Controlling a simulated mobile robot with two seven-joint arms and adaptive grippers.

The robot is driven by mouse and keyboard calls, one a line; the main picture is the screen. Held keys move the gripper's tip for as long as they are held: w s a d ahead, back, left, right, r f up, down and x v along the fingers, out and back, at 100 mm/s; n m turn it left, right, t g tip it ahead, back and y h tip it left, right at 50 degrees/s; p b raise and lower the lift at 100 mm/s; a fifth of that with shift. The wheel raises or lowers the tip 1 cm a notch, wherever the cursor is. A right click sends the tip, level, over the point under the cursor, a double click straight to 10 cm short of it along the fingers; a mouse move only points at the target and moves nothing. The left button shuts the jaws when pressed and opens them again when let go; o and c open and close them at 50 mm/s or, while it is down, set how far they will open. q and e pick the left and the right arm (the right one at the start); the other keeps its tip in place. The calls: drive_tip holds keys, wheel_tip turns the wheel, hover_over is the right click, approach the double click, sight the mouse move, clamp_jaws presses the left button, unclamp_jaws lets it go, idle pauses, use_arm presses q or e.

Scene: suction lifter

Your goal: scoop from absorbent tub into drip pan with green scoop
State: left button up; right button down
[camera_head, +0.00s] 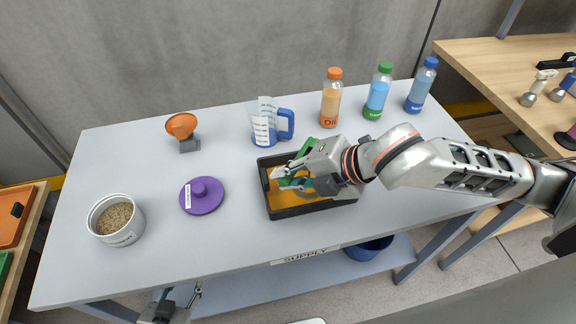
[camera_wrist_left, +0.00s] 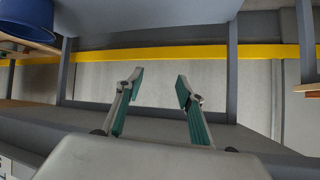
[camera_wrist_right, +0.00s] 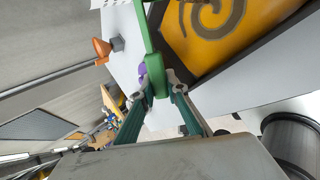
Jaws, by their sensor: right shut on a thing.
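The drip pan (camera_head: 298,210), black with an orange inside, stands at the middle front of the table. My right gripper (camera_head: 296,172) is over the pan, shut on the green scoop (camera_wrist_right: 157,76). The scoop's handle runs up between the fingers in the right wrist view; its bowl is mostly hidden. A dark spiral (camera_wrist_right: 218,18) shows on the pan's orange floor. The absorbent tub (camera_head: 122,238), white, round and open, holds tan granules at the left. My left gripper (camera_wrist_left: 158,88) is open and empty, low by the table's front edge.
A purple lid (camera_head: 202,196) lies between tub and pan.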

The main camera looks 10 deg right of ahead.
drive_tip(key=shift+s+a+f+n+t+h, duration=0.15)
drive_tip(key=shift+f+n+t+h, duration=0.15)
drive_tip(key=shift+f+t, duration=0.15)
drive_tip(key=shift+s+f+n+t+h, duration=0.1)
drive_tip(key=shift+f+n+t+h, duration=0.3)
drive_tip(key=shift+f+t, duration=0.25)
drive_tip(key=shift+a+f+n+t, duration=0.1)
drive_tip(key=shift+f+n+t, duration=0.2)
drive_tip(key=shift+f, duration=0.2)
use_arm(q)
drive_tip(key=shift+s+a+f+y, duration=0.25)
drive_tip(key=shift+a+f+y, duration=0.1)
drive_tip(key=shift+a, duration=0.15)
use_arm(e)
drive_tip(key=shift+f+h, duration=0.1)
drive_tip(key=shift+h, duration=0.2)
use_arm(q)
drive_tip(key=shift+d, duration=0.1)
drive_tip(key=shift+r, duration=0.1)
